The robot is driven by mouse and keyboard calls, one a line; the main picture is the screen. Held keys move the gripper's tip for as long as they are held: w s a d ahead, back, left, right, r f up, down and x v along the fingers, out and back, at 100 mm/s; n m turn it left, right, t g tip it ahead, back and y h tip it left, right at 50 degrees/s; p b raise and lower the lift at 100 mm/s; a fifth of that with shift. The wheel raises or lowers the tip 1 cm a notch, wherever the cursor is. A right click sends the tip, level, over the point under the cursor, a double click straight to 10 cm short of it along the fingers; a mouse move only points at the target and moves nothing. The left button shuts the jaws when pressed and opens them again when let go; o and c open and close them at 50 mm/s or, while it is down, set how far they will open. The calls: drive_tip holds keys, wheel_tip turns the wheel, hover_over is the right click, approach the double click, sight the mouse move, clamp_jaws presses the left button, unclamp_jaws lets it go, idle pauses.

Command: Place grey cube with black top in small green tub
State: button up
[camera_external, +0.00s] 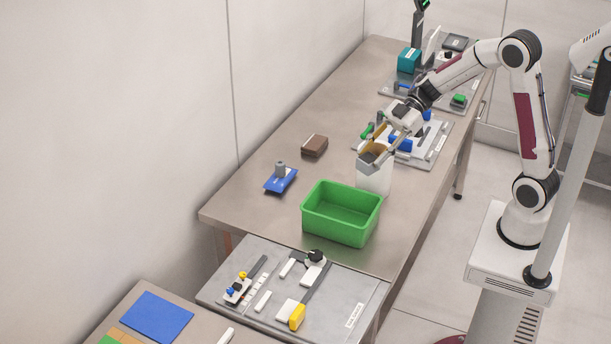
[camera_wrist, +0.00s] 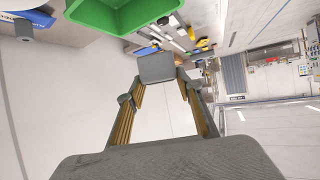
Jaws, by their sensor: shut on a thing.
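My gripper (camera_external: 372,158) is over the near-middle part of the table, with its fingers pointing down and left. It is shut on a small grey cube (camera_wrist: 156,68), which sits between the fingertips in the wrist view. In the external view the cube (camera_external: 366,157) shows dark grey at the top edge of a white box; I cannot tell whether it touches the box. The green tub (camera_external: 341,222) stands empty on the table, nearer the camera than the gripper. The tub (camera_wrist: 125,14) also shows at the top of the wrist view.
The white box (camera_external: 374,181) stands upright directly below my gripper. A brown block (camera_external: 314,146) and a blue plate with a grey knob (camera_external: 281,178) lie to the left. Boards with parts (camera_external: 432,150) lie behind the gripper, and a grey board (camera_external: 345,317) lies in front of the tub.

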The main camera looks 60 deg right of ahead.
idle(0.4)
wheel_tip(320, 180, down, 6)
idle(0.5)
drive_tip(key=shift+f, duration=0.15)
drive_tip(key=shift+f, duration=1.85)
drive_tip(key=shift+f, duration=0.6)
drive_tip(key=o, duration=1.1)
drive_tip(key=shift+r, duration=0.15)
